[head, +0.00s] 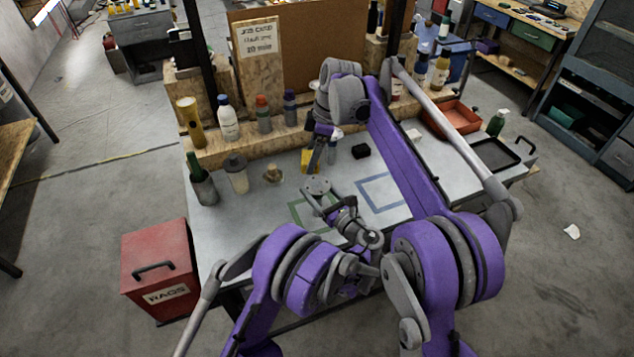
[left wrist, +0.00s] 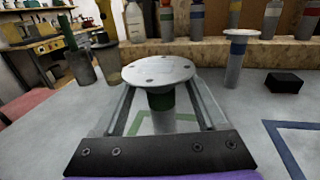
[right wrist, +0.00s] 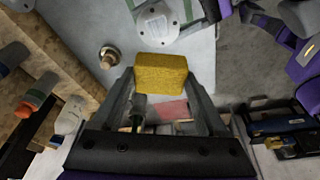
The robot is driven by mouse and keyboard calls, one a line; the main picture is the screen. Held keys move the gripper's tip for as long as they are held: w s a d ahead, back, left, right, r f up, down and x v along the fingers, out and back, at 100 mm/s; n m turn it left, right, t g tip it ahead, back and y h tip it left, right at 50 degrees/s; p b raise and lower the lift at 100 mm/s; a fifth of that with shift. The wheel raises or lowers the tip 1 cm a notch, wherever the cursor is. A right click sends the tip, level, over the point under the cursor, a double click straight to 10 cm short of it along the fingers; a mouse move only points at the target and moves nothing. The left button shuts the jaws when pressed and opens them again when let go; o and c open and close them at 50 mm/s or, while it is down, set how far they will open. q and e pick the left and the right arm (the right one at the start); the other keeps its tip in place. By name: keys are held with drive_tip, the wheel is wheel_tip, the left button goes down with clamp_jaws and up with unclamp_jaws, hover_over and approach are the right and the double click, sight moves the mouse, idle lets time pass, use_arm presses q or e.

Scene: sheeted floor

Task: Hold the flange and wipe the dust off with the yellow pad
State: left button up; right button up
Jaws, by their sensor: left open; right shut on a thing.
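The flange (head: 317,186) is a pale round disc with bolt holes on an upright stem, standing over a green square outline. In the left wrist view the flange (left wrist: 160,70) shows a dark green band on its stem, between the two fingers. My left gripper (head: 324,200) is open around that stem, below the disc. The yellow pad (right wrist: 160,72) is between the fingertips of my right gripper (right wrist: 160,88), which is shut on it. In the head view the yellow pad (head: 306,160) is just behind the flange, apart from it. Dust cannot be made out clearly.
A similar disc-topped piece with a blue band (left wrist: 236,70) stands further back. A black block (head: 360,151) and a brass knob (head: 272,173) sit nearby. Bottles (head: 228,120) line the wooden ledge. A blue outline (head: 383,192) marks clear bench at right.

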use_arm(q)
drive_tip(key=v, duration=1.2)
drive_tip(key=shift+s+d, duration=0.1)
